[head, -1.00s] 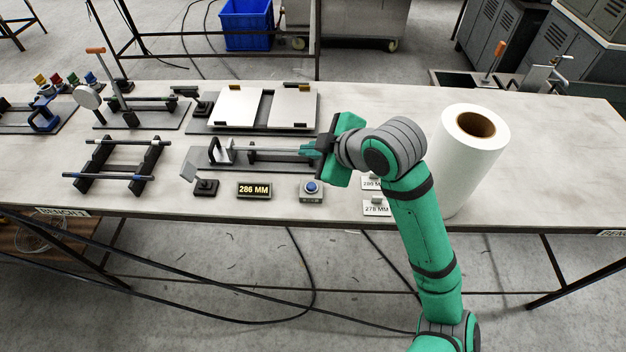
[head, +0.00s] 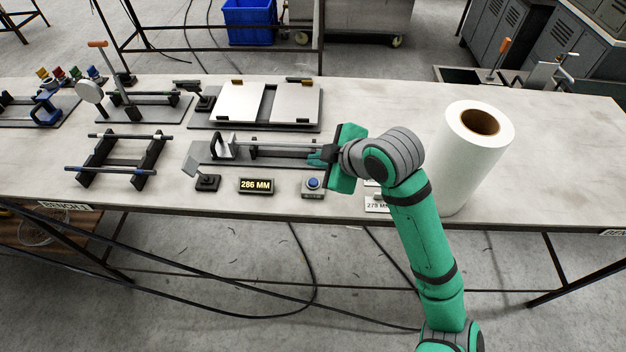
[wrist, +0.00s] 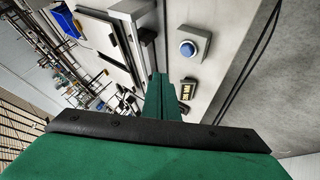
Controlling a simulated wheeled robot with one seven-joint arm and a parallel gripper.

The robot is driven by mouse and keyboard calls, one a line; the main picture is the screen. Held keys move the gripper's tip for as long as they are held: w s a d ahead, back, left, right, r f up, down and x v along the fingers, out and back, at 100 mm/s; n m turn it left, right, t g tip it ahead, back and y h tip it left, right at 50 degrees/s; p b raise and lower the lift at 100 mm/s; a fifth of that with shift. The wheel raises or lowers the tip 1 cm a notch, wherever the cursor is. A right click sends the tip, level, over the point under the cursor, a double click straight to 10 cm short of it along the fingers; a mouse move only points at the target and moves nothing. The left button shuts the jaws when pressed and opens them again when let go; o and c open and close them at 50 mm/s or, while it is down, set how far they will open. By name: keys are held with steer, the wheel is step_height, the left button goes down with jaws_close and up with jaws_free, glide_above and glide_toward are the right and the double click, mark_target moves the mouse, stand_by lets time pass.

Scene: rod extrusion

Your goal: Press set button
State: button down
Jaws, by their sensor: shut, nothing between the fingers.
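The set button is a round blue button (head: 313,183) on a small grey box near the bench's front edge, right of the display reading 286 MM (head: 256,186). The blue button also shows in the wrist view (wrist: 187,49), to the right of and beyond the fingers. My gripper (head: 316,156) is shut and empty. In the head view its fingertips are above and behind the button, by the right end of the rod fixture (head: 262,151). In the wrist view the green fingers (wrist: 160,82) are together and apart from the button.
A large white roll (head: 452,180) stands right of my arm. A small label block reading about 275 MM (head: 376,204) sits near the front edge, partly hidden by my arm. A small tilted plate on a stand (head: 207,183) is left of the display. Bench around the button is mostly clear.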

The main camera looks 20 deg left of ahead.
steer(key=shift+f, duration=2.35)
steer(key=shift+f, duration=0.15)
steer(key=shift+f, duration=0.3)
steer(key=shift+f, duration=0.5)
stand_by(1.1)
steer(key=shift+r, duration=0.95)
steer(key=shift+r, duration=0.1)
step_height(320, 180, up, 5)
steer(key=shift+f, duration=0.1)
stand_by(0.4)
